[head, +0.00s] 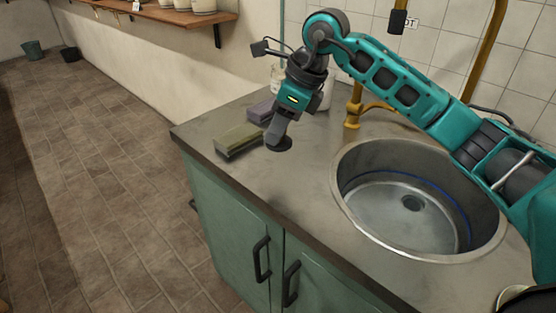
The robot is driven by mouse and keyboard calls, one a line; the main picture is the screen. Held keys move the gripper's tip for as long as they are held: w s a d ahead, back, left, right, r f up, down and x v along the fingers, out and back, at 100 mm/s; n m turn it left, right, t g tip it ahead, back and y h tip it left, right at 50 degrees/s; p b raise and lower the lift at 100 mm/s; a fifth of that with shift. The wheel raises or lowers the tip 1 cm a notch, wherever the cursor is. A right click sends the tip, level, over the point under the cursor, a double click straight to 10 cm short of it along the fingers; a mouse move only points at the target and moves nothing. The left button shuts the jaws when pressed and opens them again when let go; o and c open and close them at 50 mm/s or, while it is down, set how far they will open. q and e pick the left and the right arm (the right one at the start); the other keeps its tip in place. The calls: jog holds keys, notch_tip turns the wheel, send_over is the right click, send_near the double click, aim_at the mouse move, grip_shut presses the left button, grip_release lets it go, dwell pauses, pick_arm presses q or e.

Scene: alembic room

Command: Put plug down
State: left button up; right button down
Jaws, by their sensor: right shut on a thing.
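The plug (279,146) is a small dark round disc under the fingers of my right gripper (276,134). The right gripper points down and is shut on the plug. The plug is at the grey counter (304,192), left of the sink, beside a green sponge-like block. I cannot tell whether it touches the counter or hovers just above it. The upper part of the plug is hidden by the fingers. The round metal sink (390,225) has an open dark drain (411,203) at its bottom. My left gripper is not in view.
A green block (238,139) and a purple-grey block (261,110) lie left of the gripper. White containers (327,93) stand behind it. A brass tap (354,105) rises behind the sink. The counter's front left is clear. Below is a green cabinet (230,222) with dark handles.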

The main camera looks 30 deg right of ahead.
notch_tip(320, 180, down, 3)
jog(key=shift+f, duration=0.2)
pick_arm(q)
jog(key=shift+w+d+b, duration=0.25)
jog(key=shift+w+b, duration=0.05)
pick_arm(e)
jog(key=shift+f, duration=2.1)
jog(key=shift+f, duration=0.1)
jog(key=c, duration=0.8)
grip_release()
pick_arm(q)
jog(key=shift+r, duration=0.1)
